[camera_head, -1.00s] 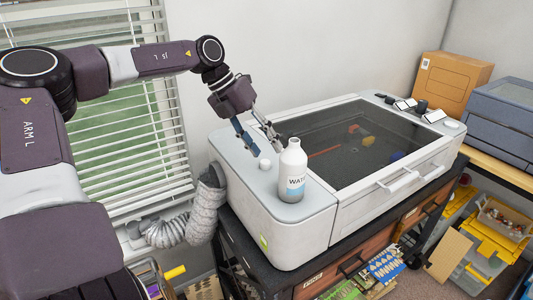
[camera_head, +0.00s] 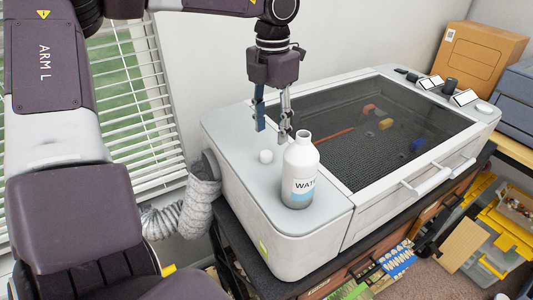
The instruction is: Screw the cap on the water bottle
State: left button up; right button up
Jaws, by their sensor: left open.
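The water bottle (camera_head: 299,176) is white with a "WATER" label and stands upright, its neck open, on the left end of the white machine's top. My left gripper (camera_head: 272,132) is open and empty, pointing down above and slightly behind the cap. Its right finger is close to the bottle's neck; I cannot tell whether they touch. My right gripper is not in view.
The white machine (camera_head: 275,228) has a dark transparent lid (camera_head: 400,115) right of the bottle, with small coloured pieces beneath. A cardboard box (camera_head: 483,58) stands at the back right. A grey hose (camera_head: 200,205) and window blinds (camera_head: 130,110) are on the left.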

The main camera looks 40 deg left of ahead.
aim_at(267, 152)
pick_arm(q)
jog(key=shift+f, duration=0.4)
jog(key=shift+s+f, duration=0.15)
jog(key=shift+s, duration=0.1)
jog(key=f+p, duration=0.1)
jog(key=f, duration=0.1)
jog(key=s+f+p, duration=0.1)
jog(key=f, duration=0.1)
jog(key=shift+a+f+p, duration=0.1)
jog(key=shift+f+p, duration=0.1)
jog(key=shift+p, duration=0.1)
jog(key=shift+w+f, duration=0.15)
jog(key=shift+f, duration=0.05)
jog(key=c, duration=0.8)
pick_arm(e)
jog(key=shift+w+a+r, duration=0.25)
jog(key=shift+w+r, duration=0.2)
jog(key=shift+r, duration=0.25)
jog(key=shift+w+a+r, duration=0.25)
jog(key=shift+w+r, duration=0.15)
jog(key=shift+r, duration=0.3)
